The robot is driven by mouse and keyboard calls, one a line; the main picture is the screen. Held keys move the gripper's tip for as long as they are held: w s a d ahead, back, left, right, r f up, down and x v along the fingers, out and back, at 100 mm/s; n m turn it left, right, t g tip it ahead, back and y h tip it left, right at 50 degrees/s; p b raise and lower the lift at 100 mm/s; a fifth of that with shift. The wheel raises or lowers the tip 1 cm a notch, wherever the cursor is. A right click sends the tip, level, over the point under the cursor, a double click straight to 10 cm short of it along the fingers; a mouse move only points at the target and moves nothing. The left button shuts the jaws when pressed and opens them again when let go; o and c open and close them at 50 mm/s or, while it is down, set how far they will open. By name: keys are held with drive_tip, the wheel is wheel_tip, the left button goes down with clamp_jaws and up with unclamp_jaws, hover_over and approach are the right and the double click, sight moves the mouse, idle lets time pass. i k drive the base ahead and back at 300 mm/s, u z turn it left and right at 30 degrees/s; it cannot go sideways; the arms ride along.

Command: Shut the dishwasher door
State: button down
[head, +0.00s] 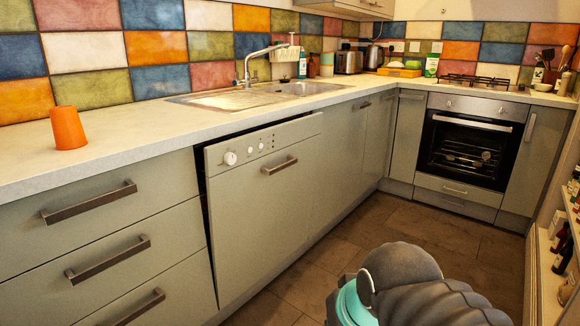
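The dishwasher door (265,205) is a grey-green panel under the counter, left of the middle in the head view. Its top strip carries a white knob (230,158) and small buttons, with a bar handle (279,165) below them. The door is slightly ajar: its top leans out from the cabinet front and a dark gap shows along its top and left edges. Part of my arm, dark grey with a teal ring, shows at the bottom right, apart from the door. My gripper is not in view.
Drawers with bar handles (88,202) are left of the dishwasher. An orange cup (68,128) stands on the counter (130,133). An oven (464,150) is at the back right, and shelves with bottles (562,245) line the right edge. The brown tiled floor (345,240) is clear.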

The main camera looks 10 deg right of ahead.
sight(259, 207)
drive_tip(key=u, duration=0.3)
drive_tip(key=k, duration=0.2)
drive_tip(key=z, duration=0.8)
drive_tip(key=i, duration=1.2)
drive_tip(key=u, duration=0.65)
